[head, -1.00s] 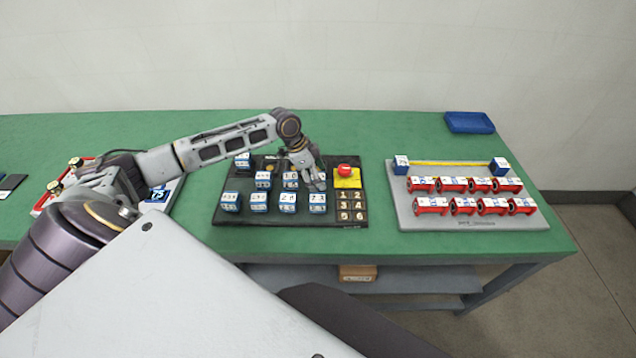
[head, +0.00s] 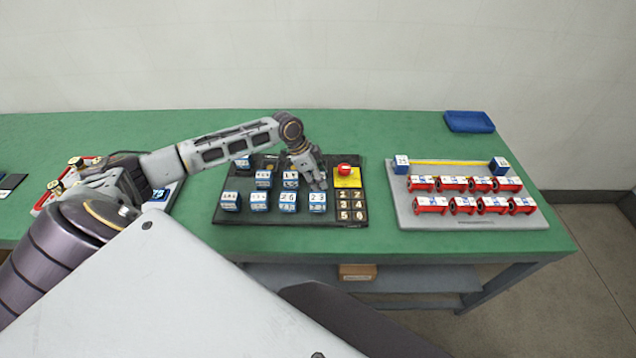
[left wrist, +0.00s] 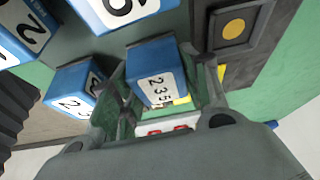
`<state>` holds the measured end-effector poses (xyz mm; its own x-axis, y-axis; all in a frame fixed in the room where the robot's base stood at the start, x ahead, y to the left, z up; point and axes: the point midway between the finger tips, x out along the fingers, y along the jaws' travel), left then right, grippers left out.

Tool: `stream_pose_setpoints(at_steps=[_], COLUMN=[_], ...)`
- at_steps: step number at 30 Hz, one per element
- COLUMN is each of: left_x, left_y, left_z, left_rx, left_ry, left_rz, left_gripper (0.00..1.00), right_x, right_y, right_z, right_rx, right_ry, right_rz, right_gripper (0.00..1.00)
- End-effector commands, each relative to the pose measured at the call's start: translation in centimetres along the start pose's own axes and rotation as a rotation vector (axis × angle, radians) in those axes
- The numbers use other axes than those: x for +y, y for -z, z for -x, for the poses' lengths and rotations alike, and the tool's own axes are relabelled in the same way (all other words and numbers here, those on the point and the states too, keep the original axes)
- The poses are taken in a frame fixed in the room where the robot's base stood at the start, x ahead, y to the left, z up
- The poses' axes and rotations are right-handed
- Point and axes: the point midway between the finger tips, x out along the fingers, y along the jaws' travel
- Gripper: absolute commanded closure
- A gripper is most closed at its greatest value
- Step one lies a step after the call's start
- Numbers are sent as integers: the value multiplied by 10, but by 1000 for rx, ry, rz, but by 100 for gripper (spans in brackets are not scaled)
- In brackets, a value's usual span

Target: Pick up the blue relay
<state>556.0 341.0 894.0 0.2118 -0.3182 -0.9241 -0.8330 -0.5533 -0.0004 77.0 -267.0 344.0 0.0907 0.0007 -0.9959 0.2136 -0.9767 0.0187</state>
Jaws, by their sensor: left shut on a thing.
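My left gripper (head: 318,184) points down over the right end of the black board (head: 290,220). In the left wrist view its two fingers (left wrist: 160,98) are closed around a blue relay (left wrist: 152,62) with a white numbered face. The fingers hide much of this relay in the head view, and I cannot tell whether it is clear of the board. Several other blue relays with white numbered tops, such as one at the front left (head: 230,202), stand in rows on the board. My right gripper is not in view.
A red button on a yellow block (head: 346,178) and a keypad (head: 352,206) sit just right of the gripper. A grey tray of red parts (head: 470,222) stands further right, with a blue tray (head: 469,122) behind it. The green table (head: 400,130) is clear at the back.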

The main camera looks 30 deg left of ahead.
Motion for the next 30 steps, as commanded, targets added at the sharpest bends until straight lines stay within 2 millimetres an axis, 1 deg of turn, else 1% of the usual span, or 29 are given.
stream_pose_setpoints(at_steps=[1, 2, 3, 11, 16, 20, 30], left_x=[0, 0, 0, 0, -1, -1, -1], left_y=[0, 0, 0, 1, 4, 10, 29], left_z=[0, 0, 0, 2, 10, 22, 68], left_rx=[0, 0, 1, 1, 0, 1, 2], left_ry=[0, 0, 0, 0, 1, 2, 3], left_rz=[0, 0, 0, 0, 0, -2, -1], left_gripper=[78, 82, 83, 83, 83, 83, 83], right_x=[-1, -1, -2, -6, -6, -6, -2], right_y=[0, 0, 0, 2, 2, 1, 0], right_z=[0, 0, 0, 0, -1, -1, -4], right_rx=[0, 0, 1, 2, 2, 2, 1], right_ry=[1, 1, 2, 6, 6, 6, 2], right_rz=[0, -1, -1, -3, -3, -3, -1], right_gripper=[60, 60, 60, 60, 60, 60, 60])
